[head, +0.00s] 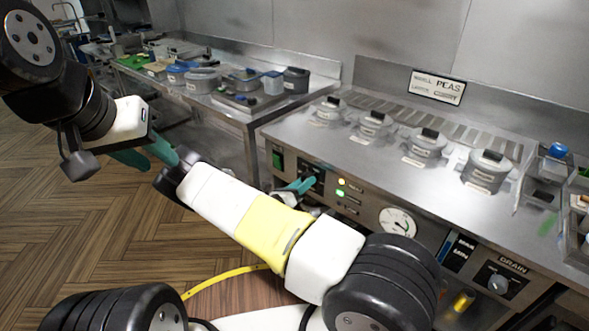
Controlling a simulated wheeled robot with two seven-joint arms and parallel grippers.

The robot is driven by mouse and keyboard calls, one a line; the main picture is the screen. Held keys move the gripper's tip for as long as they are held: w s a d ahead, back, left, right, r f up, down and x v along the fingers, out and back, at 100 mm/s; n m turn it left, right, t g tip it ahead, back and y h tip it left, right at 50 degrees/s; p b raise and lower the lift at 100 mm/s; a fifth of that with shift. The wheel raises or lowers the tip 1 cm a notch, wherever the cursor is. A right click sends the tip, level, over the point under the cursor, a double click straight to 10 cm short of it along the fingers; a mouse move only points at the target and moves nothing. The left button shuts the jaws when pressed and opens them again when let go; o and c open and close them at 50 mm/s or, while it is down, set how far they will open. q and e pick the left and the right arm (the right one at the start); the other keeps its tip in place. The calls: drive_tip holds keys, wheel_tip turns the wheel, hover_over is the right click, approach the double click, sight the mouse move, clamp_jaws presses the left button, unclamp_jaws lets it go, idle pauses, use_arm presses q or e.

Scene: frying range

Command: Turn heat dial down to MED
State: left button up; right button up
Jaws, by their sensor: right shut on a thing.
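The steel fryer's front panel carries a black control plate (309,171), where the heat dial sits. The dial itself is mostly hidden by the teal fingers of my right gripper (303,185), which are shut on it. Its pointer and markings cannot be read. My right forearm, with a yellow band, crosses the foreground and covers part of the gripper. My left gripper (152,158) is open and empty, its teal fingers apart, hanging in front of the counter at left.
Yellow and green lamps (340,188) and a round gauge (397,222) are right of the control plate. A green switch (277,158) is left of it. A drain knob (498,284) is lower right. Lidded pots (427,146) line the fryer top. Wooden floor (70,220) is open at left.

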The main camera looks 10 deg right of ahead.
idle(0.3)
drive_tip(key=shift+a, duration=0.1)
drive_tip(key=o, duration=1.4)
drive_tip(key=shift+c, duration=0.2)
